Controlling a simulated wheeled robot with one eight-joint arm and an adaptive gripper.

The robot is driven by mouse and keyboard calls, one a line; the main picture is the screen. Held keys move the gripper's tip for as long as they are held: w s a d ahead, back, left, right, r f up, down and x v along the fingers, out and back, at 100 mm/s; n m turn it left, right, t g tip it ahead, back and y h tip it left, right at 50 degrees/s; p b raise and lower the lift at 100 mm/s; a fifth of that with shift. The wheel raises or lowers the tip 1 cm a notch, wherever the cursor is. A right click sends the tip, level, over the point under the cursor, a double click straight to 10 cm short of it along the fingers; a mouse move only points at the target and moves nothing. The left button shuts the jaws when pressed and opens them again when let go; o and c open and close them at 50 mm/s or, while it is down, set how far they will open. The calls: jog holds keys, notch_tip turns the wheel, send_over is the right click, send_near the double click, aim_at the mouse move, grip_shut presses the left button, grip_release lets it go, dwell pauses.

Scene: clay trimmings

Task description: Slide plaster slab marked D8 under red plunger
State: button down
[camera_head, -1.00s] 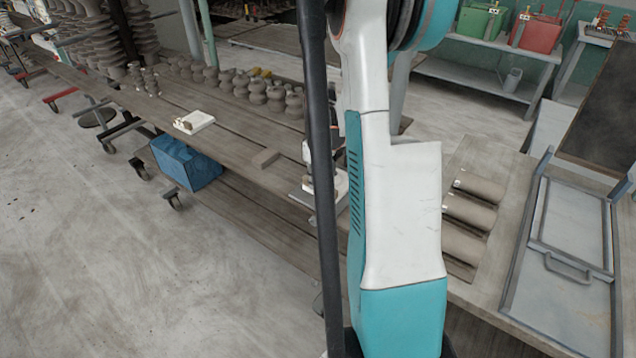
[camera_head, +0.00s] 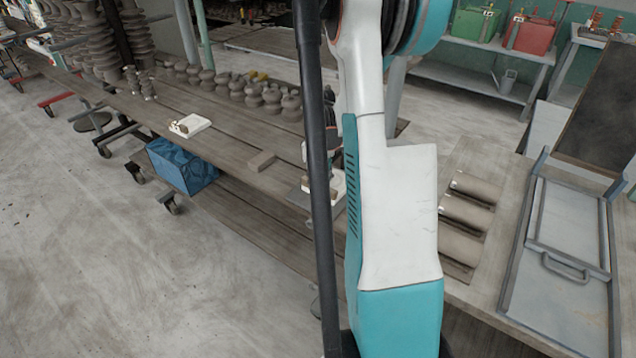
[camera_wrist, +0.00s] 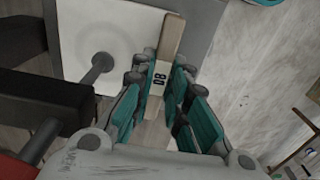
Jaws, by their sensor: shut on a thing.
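The white plaster slab (camera_wrist: 75,35) fills the upper left of the wrist view. Along its right side runs a tan grip bar with a black-on-white D8 label (camera_wrist: 158,78). My gripper (camera_wrist: 158,92) has its teal fingers on either side of this bar, shut on it. A dark grey rod with a round end (camera_wrist: 101,63) shows over the slab; I cannot tell whether it touches. The rod leads down left to a red part (camera_wrist: 14,169) at the edge, partly cut off. In the head view my arm mostly hides the gripper and this slab (camera_head: 338,184).
Several clay pieces (camera_head: 250,92) line the back. A blue crate (camera_head: 182,168) is below the bench edge.

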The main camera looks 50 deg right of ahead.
jog(key=c, duration=1.5)
grip_release()
